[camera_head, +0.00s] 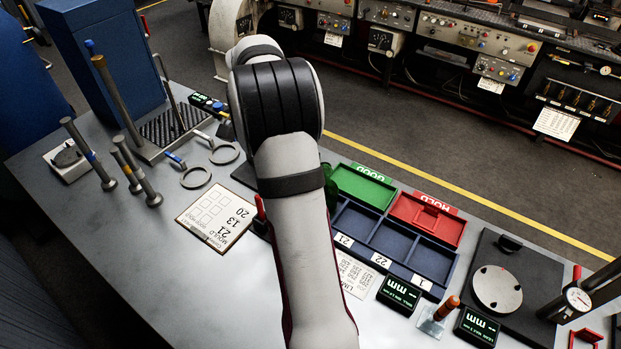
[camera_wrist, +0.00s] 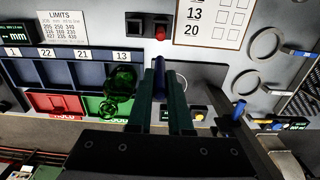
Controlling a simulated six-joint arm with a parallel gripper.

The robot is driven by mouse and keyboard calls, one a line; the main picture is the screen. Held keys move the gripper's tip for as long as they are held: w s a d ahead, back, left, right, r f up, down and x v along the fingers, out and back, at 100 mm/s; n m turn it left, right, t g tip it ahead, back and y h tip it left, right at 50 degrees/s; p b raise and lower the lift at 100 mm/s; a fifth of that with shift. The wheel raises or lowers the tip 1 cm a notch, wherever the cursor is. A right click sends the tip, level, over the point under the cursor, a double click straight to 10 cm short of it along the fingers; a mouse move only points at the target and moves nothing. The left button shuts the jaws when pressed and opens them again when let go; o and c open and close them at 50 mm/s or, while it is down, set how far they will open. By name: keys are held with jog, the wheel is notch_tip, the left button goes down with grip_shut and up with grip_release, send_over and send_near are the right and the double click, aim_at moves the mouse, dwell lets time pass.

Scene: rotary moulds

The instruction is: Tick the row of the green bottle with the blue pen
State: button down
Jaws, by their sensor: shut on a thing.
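My gripper (camera_wrist: 160,72) shows in the wrist view, its two dark green fingers shut on the blue pen (camera_wrist: 160,82). The pen is between the fingers; its tip is hard to make out. The green bottle (camera_wrist: 120,80) stands in the rack bay labelled 13, left of the fingers. In the head view only a sliver of the bottle (camera_head: 328,178) shows past my arm, which hides the gripper and pen. The check sheet (camera_head: 192,215) lies flat on the bench, with rows 21, 13 and 20. The wrist view cuts off part of the sheet (camera_wrist: 224,42); its visible boxes look blank.
The blue rack (camera_head: 387,238) has labelled bays, with a green GOOD tray (camera_head: 362,186) and a red HOLD tray (camera_head: 405,207) behind. A red pen (camera_wrist: 160,31) stands in a dark holder beside an empty-looking holder (camera_wrist: 133,27). Metal rings (camera_head: 196,178) lie beyond the sheet.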

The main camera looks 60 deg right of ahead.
jog(key=w+a+f+n, duration=0.3)
jog(key=w+a, duration=0.4)
jog(key=w, duration=0.6)
jog(key=shift+a+f, duration=0.15)
jog(key=shift+f, duration=2.75)
jog(key=shift+f, duration=0.6)
jog(key=shift+w, duration=0.15)
jog(key=shift+w+d, duration=0.15)
jog(key=shift+d, duration=0.25)
jog(key=shift+w+a, duration=0.45)
jog(key=shift+a, duration=0.25)
jog(key=shift+r, duration=3)
